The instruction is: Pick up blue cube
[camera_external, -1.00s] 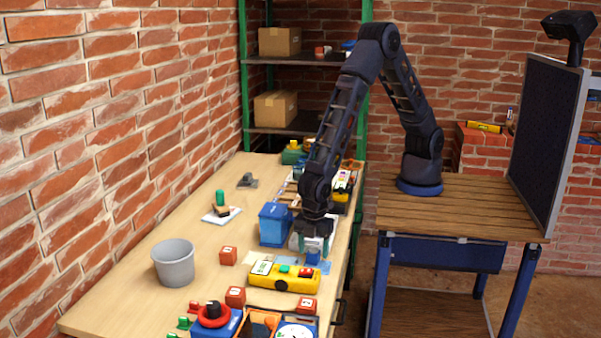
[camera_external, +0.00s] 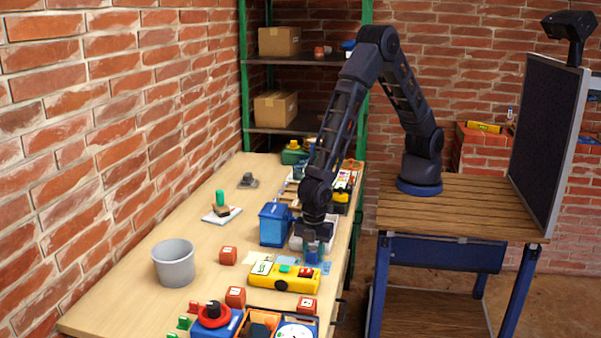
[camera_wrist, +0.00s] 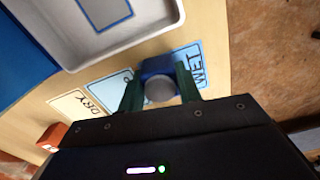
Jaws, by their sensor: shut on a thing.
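The blue cube (camera_wrist: 154,66) shows in the wrist view between the two green fingers of my gripper (camera_wrist: 160,88), which is shut on it. The cube is just above or on the table by the light-blue cards; I cannot tell whether it touches. A round grey part hides some of the cube's near side. In the external view my gripper (camera_external: 313,247) points down near the table's right edge, and the cube is hardly distinguishable there.
A yellow box with buttons (camera_external: 285,278) lies in front of my gripper. A blue bin (camera_external: 274,226) stands to its left and a white tray (camera_wrist: 150,15) lies behind it. Red cubes (camera_external: 228,256) and a grey bucket (camera_external: 174,265) are further left.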

